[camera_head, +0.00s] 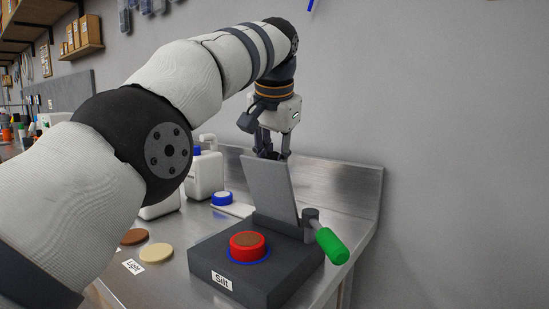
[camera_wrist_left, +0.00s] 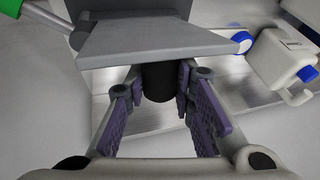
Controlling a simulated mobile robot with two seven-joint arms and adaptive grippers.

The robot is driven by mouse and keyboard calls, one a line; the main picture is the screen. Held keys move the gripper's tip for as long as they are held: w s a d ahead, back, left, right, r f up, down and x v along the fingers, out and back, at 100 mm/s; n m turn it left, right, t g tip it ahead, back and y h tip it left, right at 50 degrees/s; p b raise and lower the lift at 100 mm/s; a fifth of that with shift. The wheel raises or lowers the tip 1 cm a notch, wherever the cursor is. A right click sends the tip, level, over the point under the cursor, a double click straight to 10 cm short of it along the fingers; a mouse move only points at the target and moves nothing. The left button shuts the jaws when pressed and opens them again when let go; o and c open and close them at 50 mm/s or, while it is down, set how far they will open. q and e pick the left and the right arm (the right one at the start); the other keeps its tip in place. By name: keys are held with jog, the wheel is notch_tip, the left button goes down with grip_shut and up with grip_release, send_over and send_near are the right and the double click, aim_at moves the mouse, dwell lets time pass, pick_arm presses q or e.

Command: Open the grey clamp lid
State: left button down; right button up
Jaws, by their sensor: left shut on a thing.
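The grey clamp lid (camera_head: 270,190) stands nearly upright, tilted slightly back, at the rear of the dark clamp base (camera_head: 272,284). In the left wrist view the lid (camera_wrist_left: 150,42) is seen close up, with a black cylindrical knob (camera_wrist_left: 158,84) below its edge. My left gripper (camera_head: 271,157) is behind the lid's top in the head view. Its purple-padded fingers (camera_wrist_left: 159,80) are on either side of the knob, shut on it. The green-handled lever (camera_head: 331,246) sticks out at the base's right. My right gripper is out of view.
A red cap with a brown top (camera_head: 248,242) sits on the base, ringed in blue. Loose brown (camera_head: 134,237) and cream discs (camera_head: 156,253) lie to the left. A white bottle (camera_head: 205,172) and a blue-and-white cap (camera_head: 221,199) stand behind. The metal backsplash (camera_head: 350,190) and wall are close behind.

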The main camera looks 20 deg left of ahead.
pick_arm(q)
jog(key=shift+f, duration=0.2)
jog(key=c, duration=1.8)
grip_release()
jog(key=o, duration=0.5)
jog(key=shift+c, duration=0.2)
jog(key=shift+r, duration=0.1)
